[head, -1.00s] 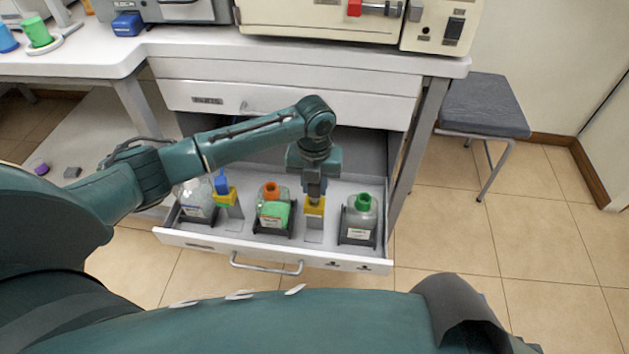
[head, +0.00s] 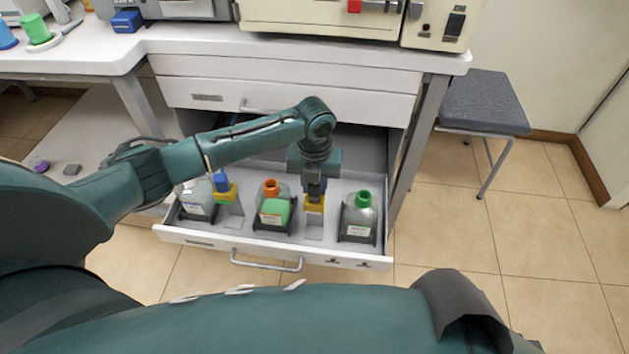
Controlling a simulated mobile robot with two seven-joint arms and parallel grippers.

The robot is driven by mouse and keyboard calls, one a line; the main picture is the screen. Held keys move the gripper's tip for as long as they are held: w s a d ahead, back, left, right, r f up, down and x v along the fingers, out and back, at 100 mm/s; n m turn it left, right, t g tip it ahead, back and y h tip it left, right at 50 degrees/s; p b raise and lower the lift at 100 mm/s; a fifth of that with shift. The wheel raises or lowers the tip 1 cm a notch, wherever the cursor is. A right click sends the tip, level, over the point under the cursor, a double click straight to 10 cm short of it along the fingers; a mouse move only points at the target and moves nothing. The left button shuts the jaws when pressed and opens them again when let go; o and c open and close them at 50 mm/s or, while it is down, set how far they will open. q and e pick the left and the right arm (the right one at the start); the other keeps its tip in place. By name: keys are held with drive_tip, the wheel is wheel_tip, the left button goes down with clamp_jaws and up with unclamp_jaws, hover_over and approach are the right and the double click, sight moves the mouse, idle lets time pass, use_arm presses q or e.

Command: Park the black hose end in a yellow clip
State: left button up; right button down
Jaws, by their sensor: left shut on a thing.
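My left gripper (head: 315,193) points straight down into the open drawer, at the right-hand yellow clip (head: 314,208). It is shut on a small dark piece, which fits the black hose end; the fingers largely hide it. The piece is at the top of this clip, but I cannot tell whether it is seated in it. A second yellow clip (head: 226,194) stands farther left in the drawer, with a blue piece (head: 221,181) at its top. My right gripper is not in view.
The open white drawer (head: 205,242) holds a clear bottle at left, an orange-capped bottle (head: 271,189) between the clips, and a green-capped bottle (head: 358,217) close right of the gripper. A grey stool (head: 484,103) stands at right. Floor right of the drawer is clear.

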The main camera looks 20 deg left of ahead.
use_arm(q)
drive_tip(key=shift+f+b, duration=0.35)
drive_tip(key=shift+f, duration=0.7)
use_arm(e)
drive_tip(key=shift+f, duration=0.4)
use_arm(q)
drive_tip(key=o, duration=1)
wheel_tip(320, 180, up, 13)
drive_tip(key=shift+f+p, duration=0.2)
drive_tip(key=shift+p, duration=1.05)
drive_tip(key=shift+r, duration=0.35)
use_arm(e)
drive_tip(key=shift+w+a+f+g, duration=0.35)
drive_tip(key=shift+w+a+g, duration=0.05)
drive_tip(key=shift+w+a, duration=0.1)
